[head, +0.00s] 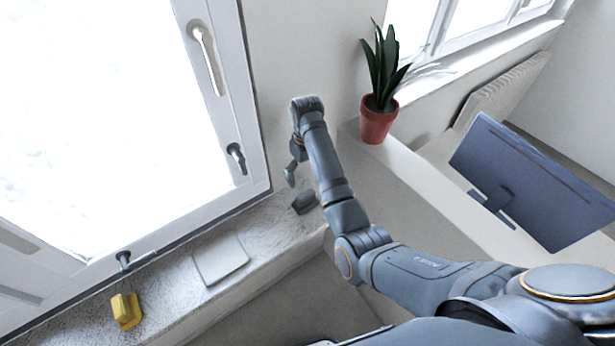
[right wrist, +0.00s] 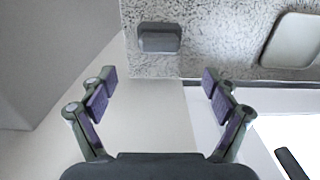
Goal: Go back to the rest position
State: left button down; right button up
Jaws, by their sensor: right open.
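My right arm reaches from the lower right across the head view to the window sill. Its right gripper (head: 292,174) hangs above the sill beside the window frame. In the right wrist view the right gripper (right wrist: 159,80) has its two fingers wide apart, with nothing between them. A small dark grey block (head: 304,203) lies on the speckled sill close to the gripper. The block also shows in the right wrist view (right wrist: 160,38), beyond the fingertips and apart from them. My left gripper is not in view.
A pale flat pad (head: 220,258) and a yellow object (head: 126,311) lie along the sill. The window frame with its handle (head: 206,58) stands close to the gripper. A potted plant (head: 377,122) stands on a ledge right of the arm; a dark monitor (head: 530,182) is further right.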

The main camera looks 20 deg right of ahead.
jog(key=s+d+f+m+t, duration=0.1)
jog(key=s+d+f, duration=0.3)
jog(key=s, duration=0.2)
jog(key=s+d+f+m+t, duration=0.1)
jog(key=s+d+f+m, duration=0.2)
jog(key=s, duration=0.4)
jog(key=s+d+r+n+t, duration=0.15)
jog(key=s+r, duration=0.25)
jog(key=s, duration=0.9)
jog(key=d+f+g+b, duration=0.1)
jog(key=d+f+b, duration=0.15)
jog(key=f, duration=1.25)
jog(key=d+f+b, duration=0.1)
jog(key=f+b, duration=0.3)
jog(key=f, duration=1.2)
pick_arm(q)
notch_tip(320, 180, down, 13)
jog(key=b, duration=0.6)
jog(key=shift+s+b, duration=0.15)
jog(key=shift+b, duration=0.15)
pick_arm(e)
jog(key=s+d+f+m+g, duration=0.1)
jog(key=s+f, duration=1.9)
jog(key=f, duration=0.5)
jog(key=shift+s+h, duration=0.2)
jog(key=shift+h, duration=0.2)
